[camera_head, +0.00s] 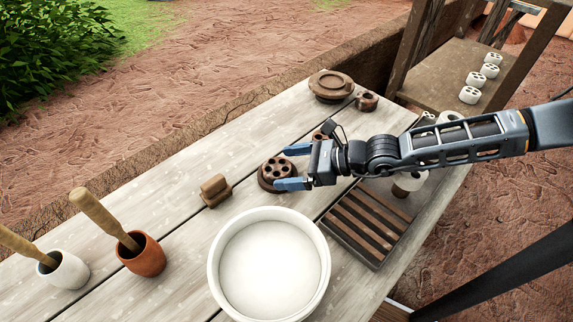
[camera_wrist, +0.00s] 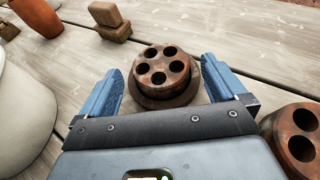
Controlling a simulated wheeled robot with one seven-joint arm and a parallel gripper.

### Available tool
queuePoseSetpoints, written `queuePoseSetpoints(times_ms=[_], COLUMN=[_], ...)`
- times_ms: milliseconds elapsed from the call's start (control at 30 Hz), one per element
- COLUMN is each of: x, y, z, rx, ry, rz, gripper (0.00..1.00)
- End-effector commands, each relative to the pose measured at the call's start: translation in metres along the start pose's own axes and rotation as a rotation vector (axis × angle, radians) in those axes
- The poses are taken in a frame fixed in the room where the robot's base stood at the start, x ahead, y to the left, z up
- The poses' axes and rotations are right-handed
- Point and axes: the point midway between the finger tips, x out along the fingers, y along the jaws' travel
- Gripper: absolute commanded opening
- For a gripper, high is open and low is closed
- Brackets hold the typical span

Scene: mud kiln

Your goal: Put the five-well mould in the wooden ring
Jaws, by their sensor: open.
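The five-well mould (camera_head: 279,168), a reddish-brown cylinder with several dark holes in its top, stands upright on the table. In the wrist view the mould (camera_wrist: 162,68) sits on or in a wider, flat brown ring (camera_wrist: 178,101), apparently the wooden ring (camera_head: 265,184). How deep it sits is hidden. My gripper (camera_head: 280,168) is open, with its blue fingers on either side of the mould. In the wrist view my gripper (camera_wrist: 161,70) shows gaps between the fingers and the mould.
A second brown mould (camera_wrist: 297,140) stands close at the right of the wrist view. A white basin (camera_head: 270,262), a slatted rack (camera_head: 366,224) and a brown block (camera_head: 215,190) are nearby. A round brown stack (camera_head: 331,86) stands at the back.

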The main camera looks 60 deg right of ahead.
Motion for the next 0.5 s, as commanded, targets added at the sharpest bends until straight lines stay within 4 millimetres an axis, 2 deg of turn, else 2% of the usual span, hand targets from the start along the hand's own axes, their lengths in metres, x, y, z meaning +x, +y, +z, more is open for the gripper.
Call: queuePoseSetpoints(times_ms=[33, 233, 400, 500], x=[-0.011, -0.043, -0.060, -0.063], y=[-0.001, -0.001, 0.000, 0.000], z=[0.004, 0.003, 0.002, 0.001], rx=[-0.002, 0.000, -0.001, 0.000], ry=[0.002, 0.002, 0.000, -0.001], rz=[-0.002, -0.002, -0.001, -0.001], gripper=[0.98, 0.98, 0.98, 0.98])
